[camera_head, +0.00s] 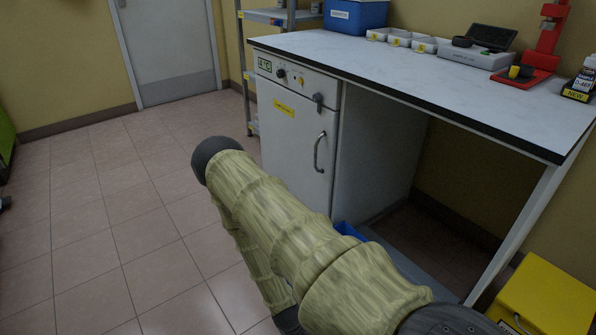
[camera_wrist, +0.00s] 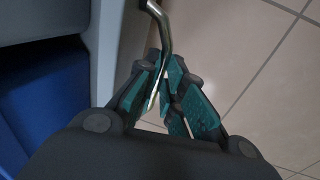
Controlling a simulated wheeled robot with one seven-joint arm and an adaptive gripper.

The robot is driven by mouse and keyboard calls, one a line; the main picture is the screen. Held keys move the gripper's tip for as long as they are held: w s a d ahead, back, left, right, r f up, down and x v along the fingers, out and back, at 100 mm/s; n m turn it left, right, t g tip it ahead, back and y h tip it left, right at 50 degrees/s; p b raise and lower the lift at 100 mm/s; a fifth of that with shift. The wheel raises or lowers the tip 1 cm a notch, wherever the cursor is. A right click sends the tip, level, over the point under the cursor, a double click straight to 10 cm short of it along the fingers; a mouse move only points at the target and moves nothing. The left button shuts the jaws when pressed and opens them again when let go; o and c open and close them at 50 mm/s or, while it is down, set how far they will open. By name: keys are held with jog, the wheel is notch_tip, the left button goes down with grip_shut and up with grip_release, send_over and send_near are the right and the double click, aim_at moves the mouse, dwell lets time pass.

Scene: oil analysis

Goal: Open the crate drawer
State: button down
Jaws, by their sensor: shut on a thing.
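In the wrist view, my gripper (camera_wrist: 167,92) has its teal fingers closed around the lower end of a bent metal handle (camera_wrist: 162,28). The handle stands beside a pale panel (camera_wrist: 106,45), which appears to be the crate drawer's front. A blue crate (camera_wrist: 40,115) lies just behind that panel, at the left. In the head view, a small part of the blue crate (camera_head: 348,230) shows under the bench, beside the white cabinet. My arm hides the gripper, the handle and most of the drawer there.
A white cabinet (camera_head: 290,150) with its own door handle stands left of the crate space. The bench top (camera_head: 370,58) overhangs it, with trays and instruments on top. A yellow box (camera_head: 545,305) stands at the lower right. Tiled floor (camera_head: 120,210) is clear at the left.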

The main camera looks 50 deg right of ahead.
jog(key=shift+w, duration=0.15)
jog(key=c, duration=1.5)
grip_release()
jog(key=r, duration=0.4)
jog(key=a+r, duration=0.1)
jog(key=r, duration=0.2)
jog(key=a+r, duration=0.1)
jog(key=r, duration=0.3)
jog(key=shift+w+a+r, duration=0.15)
jog(key=shift+r, duration=0.2)
jog(key=s+a+r+n+y+p, duration=0.15)
jog(key=s+a+r, duration=0.25)
jog(key=s+a, duration=0.85)
jog(key=shift+y, duration=0.35)
jog(key=r+p, duration=1.9)
jog(key=w+a+r+p, duration=0.1)
jog(key=r+p, duration=0.9)
jog(key=shift+w+a, duration=0.1)
